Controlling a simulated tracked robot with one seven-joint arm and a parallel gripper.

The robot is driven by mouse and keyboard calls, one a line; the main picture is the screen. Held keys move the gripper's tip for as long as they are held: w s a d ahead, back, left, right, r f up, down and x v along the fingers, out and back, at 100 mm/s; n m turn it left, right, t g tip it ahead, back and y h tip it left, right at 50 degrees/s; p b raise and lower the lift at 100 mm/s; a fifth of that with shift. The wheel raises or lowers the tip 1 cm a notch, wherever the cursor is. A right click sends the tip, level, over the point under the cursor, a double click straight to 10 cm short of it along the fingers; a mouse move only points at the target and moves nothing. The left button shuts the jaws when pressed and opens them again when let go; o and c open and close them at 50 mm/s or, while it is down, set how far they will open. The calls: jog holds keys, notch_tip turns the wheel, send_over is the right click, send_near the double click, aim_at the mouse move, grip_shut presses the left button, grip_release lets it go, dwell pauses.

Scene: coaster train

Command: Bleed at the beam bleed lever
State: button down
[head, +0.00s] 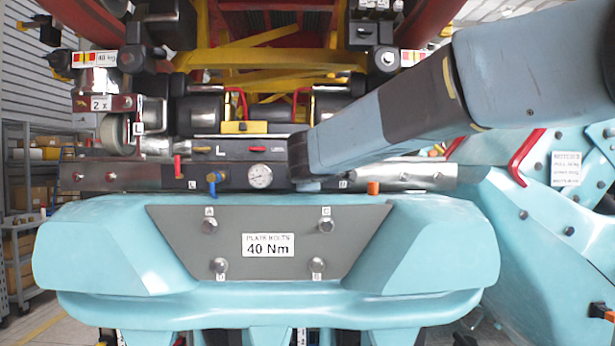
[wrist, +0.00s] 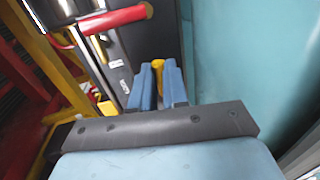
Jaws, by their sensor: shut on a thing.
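The dark beam (head: 130,176) runs across above the turquoise body. My gripper (head: 308,184) is at this beam, just right of the round gauge (head: 260,176). In the wrist view my two blue fingers (wrist: 162,88) are shut on a small yellow part (wrist: 158,68) whose rounded end shows between them. I cannot read a label that names it as the bleed lever. My arm hides it in the head view. A blue-handled valve (head: 214,178) and a red lever (head: 178,166) are on the beam left of the gauge.
An orange cap (head: 373,188) stands on the beam right of my gripper. A red bar (wrist: 115,19) shows at upper left in the wrist view. Below the beam is a grey bolt plate (head: 180,225) marked 40 Nm. Turquoise bodywork (wrist: 240,50) lies close to the right of my fingers.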

jog(key=shift+d+f, duration=0.15)
jog(key=shift+f, duration=0.15)
jog(key=c, duration=1.6)
grip_release()
jog(key=o, duration=0.5)
jog(key=shift+r, duration=0.15)
jog(key=shift+c, duration=0.2)
jog(key=s+r, duration=0.2)
jog(key=s, duration=1.1)
jog(key=shift+s+a+r, duration=0.25)
jog(key=shift+a+r, duration=0.05)
